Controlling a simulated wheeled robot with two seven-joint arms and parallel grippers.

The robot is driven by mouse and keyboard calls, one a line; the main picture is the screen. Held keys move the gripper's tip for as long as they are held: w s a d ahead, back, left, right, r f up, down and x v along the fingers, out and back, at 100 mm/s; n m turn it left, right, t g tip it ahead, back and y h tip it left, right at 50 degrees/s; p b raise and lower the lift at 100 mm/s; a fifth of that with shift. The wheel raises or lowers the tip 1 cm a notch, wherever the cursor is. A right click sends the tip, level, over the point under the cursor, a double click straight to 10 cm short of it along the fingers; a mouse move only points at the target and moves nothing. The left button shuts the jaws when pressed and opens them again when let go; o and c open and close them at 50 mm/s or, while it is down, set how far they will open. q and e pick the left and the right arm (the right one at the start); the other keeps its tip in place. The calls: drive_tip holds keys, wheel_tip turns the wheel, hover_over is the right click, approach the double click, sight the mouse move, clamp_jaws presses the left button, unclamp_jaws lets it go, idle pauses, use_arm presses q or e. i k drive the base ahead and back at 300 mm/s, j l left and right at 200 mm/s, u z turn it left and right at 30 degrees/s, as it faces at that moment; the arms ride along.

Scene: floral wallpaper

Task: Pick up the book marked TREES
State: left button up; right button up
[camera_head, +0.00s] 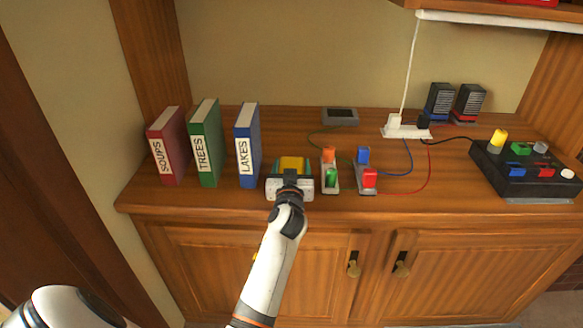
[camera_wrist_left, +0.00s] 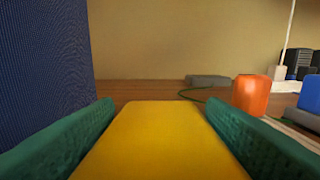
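The green book marked TREES (camera_head: 203,150) stands upright on the cabinet top, between the red book marked SOUPS (camera_head: 167,150) and the blue book marked LAKES (camera_head: 245,152). My left gripper (camera_head: 291,163) is right of LAKES, at the front of the cabinet top, apart from TREES. Its teal fingers (camera_wrist_left: 160,125) stand wide apart in the left wrist view, with a flat yellow surface between them; no book is between them. A dark blue face, apparently LAKES (camera_wrist_left: 45,65), fills the left of that view. TREES is not visible there. My right gripper is out of view.
Right of the gripper are two small switch stands with orange and green (camera_head: 330,170) and blue and red (camera_head: 367,175) parts. Behind are a grey box (camera_head: 340,116), a white power strip (camera_head: 405,130) and speakers (camera_head: 440,101). A black control box (camera_head: 525,170) stands at the right.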

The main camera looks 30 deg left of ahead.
sight(205, 128)
drive_tip(key=k+l, duration=0.8)
drive_tip(key=i+l+u, duration=0.05)
